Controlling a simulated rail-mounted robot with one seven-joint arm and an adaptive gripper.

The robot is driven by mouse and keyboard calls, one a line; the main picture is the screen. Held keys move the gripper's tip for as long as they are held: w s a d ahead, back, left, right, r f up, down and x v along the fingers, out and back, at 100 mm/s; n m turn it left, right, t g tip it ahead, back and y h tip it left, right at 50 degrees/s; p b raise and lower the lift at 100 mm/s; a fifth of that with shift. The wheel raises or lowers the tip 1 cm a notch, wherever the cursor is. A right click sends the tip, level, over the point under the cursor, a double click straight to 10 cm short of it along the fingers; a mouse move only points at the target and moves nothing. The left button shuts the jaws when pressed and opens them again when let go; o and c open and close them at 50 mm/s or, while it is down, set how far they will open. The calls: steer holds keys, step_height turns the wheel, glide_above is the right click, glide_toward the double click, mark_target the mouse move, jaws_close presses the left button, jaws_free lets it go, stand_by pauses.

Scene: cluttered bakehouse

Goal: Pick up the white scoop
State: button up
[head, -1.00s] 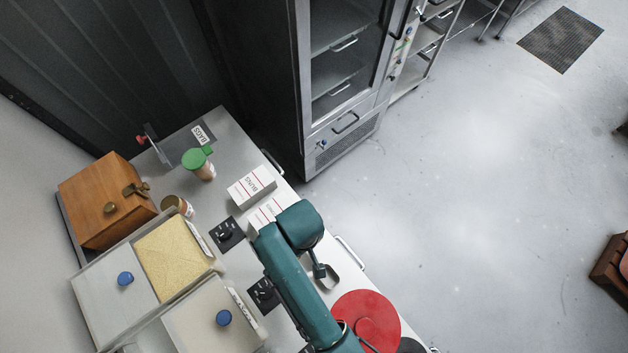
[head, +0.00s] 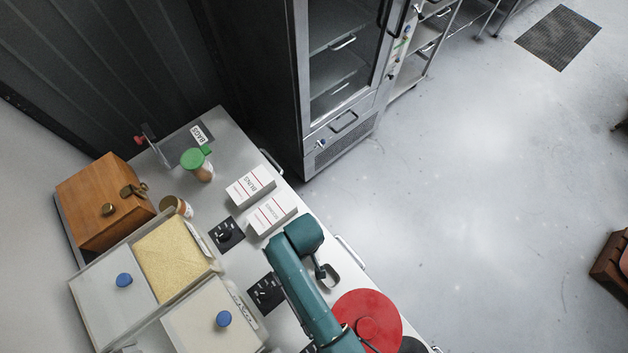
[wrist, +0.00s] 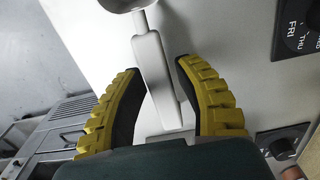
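The white scoop (wrist: 152,65) shows in the wrist view. Its pale handle runs down between my fingers, and its grey bowl is cut off by the top edge. My gripper (wrist: 157,70), with yellow ribbed fingers and dark pads, is open. One finger is on each side of the handle, with small gaps that look clear of it. In the head view, a small grey rounded piece that looks like the scoop's bowl (head: 331,282) shows beside my teal arm. My arm hides the rest of the scoop and my fingers there.
Two white boxes (head: 250,187) lie on the counter (head: 232,136) beyond my arm. A red disc (head: 385,305) is right of the arm. Dark dial plates (head: 228,235), clear-lidded bins (head: 110,300), a green-capped jar (head: 197,165) and a wooden box (head: 105,200) fill the left.

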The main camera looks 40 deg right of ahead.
jaws_close()
step_height(320, 180, up, 10)
steer(key=shift+p, duration=0.4)
